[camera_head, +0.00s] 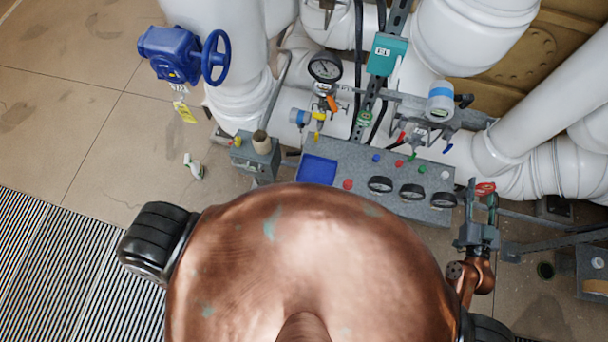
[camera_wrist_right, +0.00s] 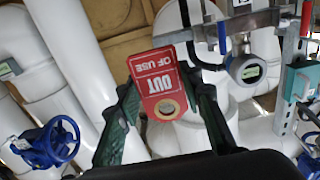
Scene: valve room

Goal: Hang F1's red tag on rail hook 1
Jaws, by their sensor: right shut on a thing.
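My right gripper (camera_head: 482,200) is at the right of the head view, shut on a red tag (camera_head: 485,188). In the right wrist view the tag (camera_wrist_right: 158,80) reads "OUT OF USE" and has a ringed hole at the end nearer the camera. The fingers lie on both sides of it. The grey rail (camera_head: 415,101) runs across the pipes, beyond and to the left of the gripper; part of it shows in the wrist view (camera_wrist_right: 236,24). The tag is apart from the rail. I cannot make out the hook numbers. My left gripper is not in view.
A grey panel (camera_head: 340,160) with gauges, coloured buttons and a blue tray (camera_head: 319,169) stands below the rail. White pipes (camera_head: 470,35) crowd behind the rail. A spray bottle (camera_head: 194,167) stands on the floor.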

